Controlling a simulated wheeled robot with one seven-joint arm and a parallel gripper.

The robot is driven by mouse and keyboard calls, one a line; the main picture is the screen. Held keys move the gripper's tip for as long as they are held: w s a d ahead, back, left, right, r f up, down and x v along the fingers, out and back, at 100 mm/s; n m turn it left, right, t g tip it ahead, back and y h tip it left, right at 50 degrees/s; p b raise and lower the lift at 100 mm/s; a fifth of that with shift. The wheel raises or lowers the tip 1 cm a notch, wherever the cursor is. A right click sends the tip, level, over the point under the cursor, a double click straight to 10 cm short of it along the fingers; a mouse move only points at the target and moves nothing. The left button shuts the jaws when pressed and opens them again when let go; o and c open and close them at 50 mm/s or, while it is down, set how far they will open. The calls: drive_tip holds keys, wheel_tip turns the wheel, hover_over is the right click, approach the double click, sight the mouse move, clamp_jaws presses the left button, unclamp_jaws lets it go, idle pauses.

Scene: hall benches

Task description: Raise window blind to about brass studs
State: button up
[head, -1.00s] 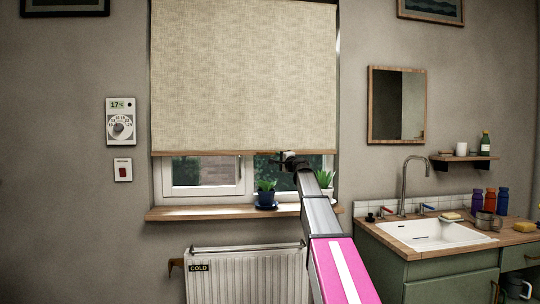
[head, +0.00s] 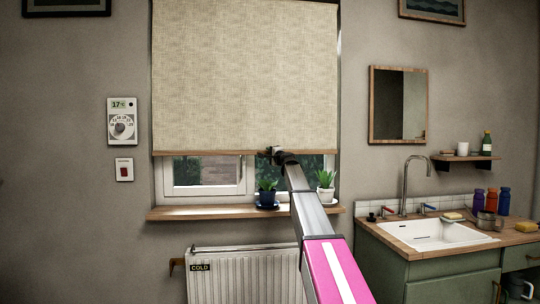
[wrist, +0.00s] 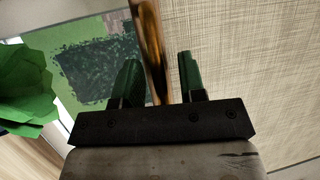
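The beige woven window blind (head: 245,75) hangs over most of the window, and its wooden bottom bar (head: 205,153) is level, well above the sill. The blind also fills the right of the wrist view (wrist: 250,80). My gripper (head: 272,150) is at the bar, right of its middle. In the wrist view my gripper (wrist: 158,62) has its two dark green fingers apart, one on each side of the bar (wrist: 148,30). A gap shows between the bar and the right finger; whether the left finger touches it I cannot tell. I cannot make out any brass studs.
A dark-blue potted plant (head: 267,193) and a white potted plant (head: 325,187) stand on the wooden sill (head: 215,212), near my arm. A radiator (head: 240,275) is below. A sink (head: 437,235) and mirror (head: 398,105) are to the right.

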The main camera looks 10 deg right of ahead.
clamp_jaws()
wheel_tip(320, 180, up, 26)
drive_tip(key=shift+f, duration=0.25)
idle(0.3)
unclamp_jaws()
drive_tip(key=shift+f, duration=0.1)
drive_tip(key=shift+s, duration=0.1)
drive_tip(key=v, duration=1)
drive_tip(key=shift+s, duration=0.3)
